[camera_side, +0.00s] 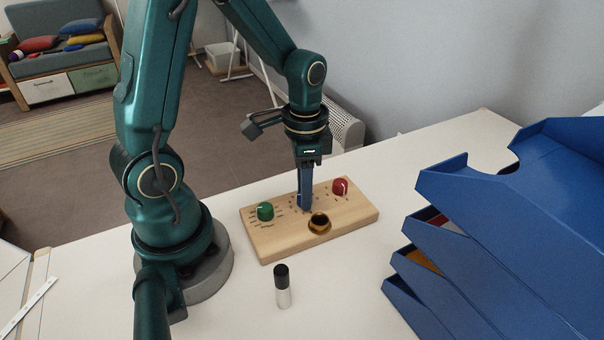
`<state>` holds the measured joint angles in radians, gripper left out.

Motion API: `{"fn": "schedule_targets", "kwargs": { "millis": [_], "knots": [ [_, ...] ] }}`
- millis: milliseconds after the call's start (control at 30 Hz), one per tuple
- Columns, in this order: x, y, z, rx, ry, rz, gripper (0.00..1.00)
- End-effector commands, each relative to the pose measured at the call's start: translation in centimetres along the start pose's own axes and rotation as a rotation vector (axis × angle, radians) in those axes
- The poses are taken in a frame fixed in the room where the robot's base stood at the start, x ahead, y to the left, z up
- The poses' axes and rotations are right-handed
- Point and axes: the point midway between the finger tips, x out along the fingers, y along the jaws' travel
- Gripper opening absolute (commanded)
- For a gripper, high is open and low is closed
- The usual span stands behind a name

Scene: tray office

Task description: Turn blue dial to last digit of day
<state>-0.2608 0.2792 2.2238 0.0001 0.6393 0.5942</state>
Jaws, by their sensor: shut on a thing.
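A light wooden board (274,240) lies on the white table and carries a green dial (265,211) on its left and a red dial (340,187) on its right. Small dark marks ring the dials, too small to read. My gripper (305,206) points straight down at the board between the green and red dials. It is shut on the blue dial, which its blue fingers hide almost wholly. I cannot tell where the blue dial points. No day is readable in this view.
A stack of blue trays (480,240) fills the right side. The table between bottle and trays is clear.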

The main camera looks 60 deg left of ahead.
Motion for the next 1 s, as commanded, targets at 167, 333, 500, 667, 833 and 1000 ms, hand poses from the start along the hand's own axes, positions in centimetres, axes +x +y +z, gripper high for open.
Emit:
{"fn": "schedule_targets", "kwargs": {
  "millis": [167,333,500,667,833,1000],
  "knots": [
    [-0.04,-0.03,-0.04,-0.164,0.002,-0.001,0.00],
    [-0.04,-0.03,-0.05,-0.325,0.002,-0.001,0.00],
    [-0.04,-0.03,-0.05,-0.479,0.002,0.000,0.00],
    [-0.04,-0.03,-0.05,-0.604,0.002,0.000,0.00],
    [-0.04,-0.03,-0.05,-0.707,0.002,0.000,0.00],
    [-0.04,-0.03,-0.05,-0.774,0.002,0.000,0.00]
  ]
}}
